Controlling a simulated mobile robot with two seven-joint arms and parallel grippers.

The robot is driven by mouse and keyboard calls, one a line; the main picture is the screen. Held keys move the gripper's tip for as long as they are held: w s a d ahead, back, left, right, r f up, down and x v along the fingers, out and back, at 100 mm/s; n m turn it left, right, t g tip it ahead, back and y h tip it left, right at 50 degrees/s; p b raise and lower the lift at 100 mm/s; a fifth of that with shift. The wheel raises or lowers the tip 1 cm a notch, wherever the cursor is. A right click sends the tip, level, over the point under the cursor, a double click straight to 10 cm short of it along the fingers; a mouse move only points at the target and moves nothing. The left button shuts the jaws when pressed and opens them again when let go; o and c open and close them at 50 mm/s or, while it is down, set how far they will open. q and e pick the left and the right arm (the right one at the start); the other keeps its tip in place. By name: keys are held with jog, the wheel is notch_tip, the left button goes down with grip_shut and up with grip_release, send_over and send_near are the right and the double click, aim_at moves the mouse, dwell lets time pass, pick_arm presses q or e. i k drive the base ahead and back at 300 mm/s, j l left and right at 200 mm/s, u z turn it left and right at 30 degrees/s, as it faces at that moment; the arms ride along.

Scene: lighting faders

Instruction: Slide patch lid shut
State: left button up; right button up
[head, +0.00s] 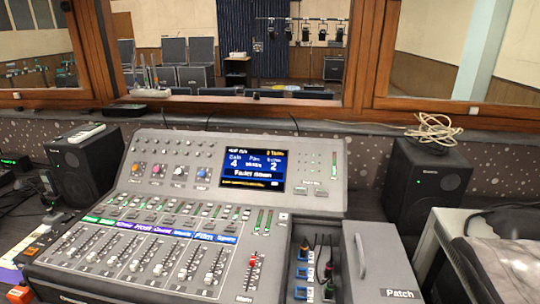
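The patch lid (388,262) is a grey panel with an upright bar handle (361,256) near its left edge and a white "Patch" label at its front. It lies at the right of the mixing console (235,165). Left of the lid, the patch bay (313,240) is open and shows blue, red, green and yellow plugs with dark cables. Neither of my grippers shows in the head view.
Faders with a red-capped one (252,261) stand close left of the bay. A screen (252,169) is on the console's raised back. A black speaker (428,184) stands behind the lid. A grey case with dark cloth (500,262) sits at the right.

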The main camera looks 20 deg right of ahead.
aim_at(390, 278)
jog(key=k+z, duration=0.1)
jog(key=z, duration=1.45)
